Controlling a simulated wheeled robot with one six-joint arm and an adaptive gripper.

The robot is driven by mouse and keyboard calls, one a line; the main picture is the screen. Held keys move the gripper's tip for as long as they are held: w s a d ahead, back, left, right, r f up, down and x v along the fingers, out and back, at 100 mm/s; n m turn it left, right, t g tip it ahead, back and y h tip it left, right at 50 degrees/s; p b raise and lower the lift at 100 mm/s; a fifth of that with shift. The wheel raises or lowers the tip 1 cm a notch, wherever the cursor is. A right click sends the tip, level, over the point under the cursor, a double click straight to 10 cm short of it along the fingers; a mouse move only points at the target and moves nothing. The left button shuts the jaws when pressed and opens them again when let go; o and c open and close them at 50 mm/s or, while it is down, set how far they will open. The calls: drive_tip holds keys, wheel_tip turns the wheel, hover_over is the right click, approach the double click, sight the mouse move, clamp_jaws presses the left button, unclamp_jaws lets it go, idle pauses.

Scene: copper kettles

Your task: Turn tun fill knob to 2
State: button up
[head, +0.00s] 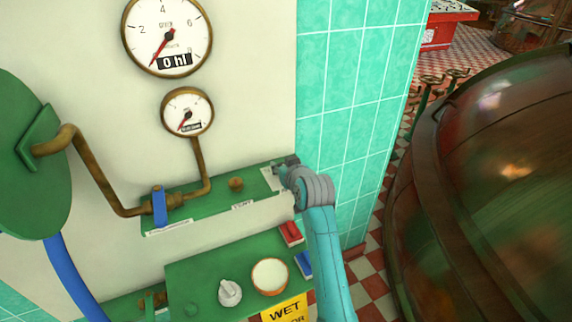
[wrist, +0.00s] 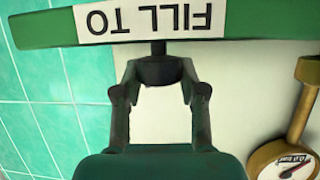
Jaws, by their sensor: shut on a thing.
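The tun fill knob (wrist: 160,71) is a dark, short knob beside the white "FILL TO" label (wrist: 152,20), which appears upside down in the wrist view. My gripper (wrist: 159,80) has one finger on each side of the knob and is shut on it. In the head view my gripper (head: 284,168) is at the right end of the green panel (head: 215,208), and it largely hides the knob there. The knob's pointer and scale numbers cannot be read. The large round gauge (head: 167,36) above shows "0 hl", with its red needle pointing down-left.
A smaller gauge (head: 187,112) sits on a brass pipe (head: 108,196) with a blue valve handle (head: 159,206). A lower green box (head: 200,270) carries a grey knob (head: 229,292) and a pale round cap (head: 270,276). A large copper kettle (head: 490,180) stands at right.

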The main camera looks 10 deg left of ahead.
drive_tip(key=m+h, duration=0.2)
drive_tip(key=m+t+h, duration=0.1)
drive_tip(key=m+h, duration=0.1)
drive_tip(key=h, duration=0.1)
drive_tip(key=shift+a+t, duration=0.1)
drive_tip(key=shift+t, duration=0.2)
drive_tip(key=shift+d+m+h, duration=0.2)
drive_tip(key=shift+m+h, duration=1.8)
drive_tip(key=shift+h, duration=0.2)
drive_tip(key=o, duration=1.2)
drive_tip(key=shift+c, duration=0.2)
drive_tip(key=shift+s+a+r, duration=0.1)
drive_tip(key=shift+s+r, duration=0.05)
drive_tip(key=shift+s, duration=0.05)
drive_tip(key=v, duration=1.1)
drive_tip(key=shift+s+r, duration=0.15)
drive_tip(key=shift+s, duration=0.1)
